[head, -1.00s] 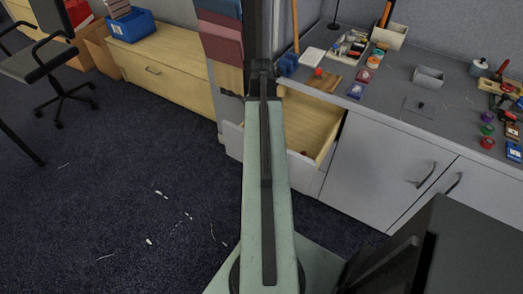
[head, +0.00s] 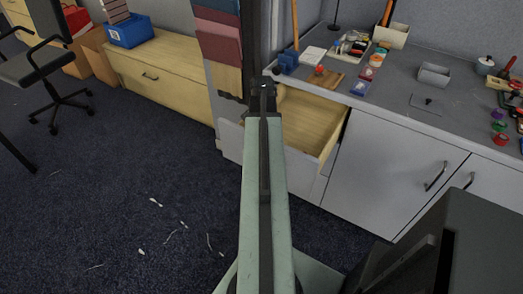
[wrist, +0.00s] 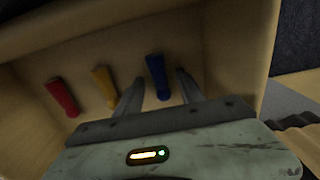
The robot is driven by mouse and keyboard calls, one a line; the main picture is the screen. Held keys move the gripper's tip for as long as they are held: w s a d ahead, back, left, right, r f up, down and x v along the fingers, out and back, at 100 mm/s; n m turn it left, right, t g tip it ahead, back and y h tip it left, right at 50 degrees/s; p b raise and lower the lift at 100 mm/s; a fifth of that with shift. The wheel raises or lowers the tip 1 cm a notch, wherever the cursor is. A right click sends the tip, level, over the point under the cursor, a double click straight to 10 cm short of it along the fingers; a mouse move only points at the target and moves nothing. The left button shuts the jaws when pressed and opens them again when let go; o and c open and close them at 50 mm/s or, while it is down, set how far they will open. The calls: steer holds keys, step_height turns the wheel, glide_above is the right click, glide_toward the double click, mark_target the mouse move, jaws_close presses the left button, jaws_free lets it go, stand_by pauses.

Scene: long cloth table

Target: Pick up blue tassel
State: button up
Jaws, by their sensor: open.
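The blue tassel (wrist: 156,72) lies in the wooden drawer, at the right of a row of three in the wrist view. A yellow tassel (wrist: 104,84) and a red tassel (wrist: 62,96) lie to its left. My gripper (wrist: 159,80) is open, with one finger on each side of the blue tassel in the picture. I cannot tell how far the fingers are above the drawer floor or whether they touch the tassel. In the head view the tassels cannot be seen, and my arm covers part of the drawer.
The open drawer (head: 308,122) has raised walls; its right wall (wrist: 238,50) is close to my gripper in the wrist view. A grey worktop (head: 390,88) with tools and small boxes stands above and right. Hanging coloured panels (head: 219,38) are behind my arm. The carpet at left is mostly clear.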

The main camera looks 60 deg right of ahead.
jaws_close()
steer(key=shift+r, duration=0.15)
step_height(320, 180, up, 10)
steer(key=p, duration=1)
steer(key=shift+r+p, duration=0.15)
steer(key=shift+p, duration=0.25)
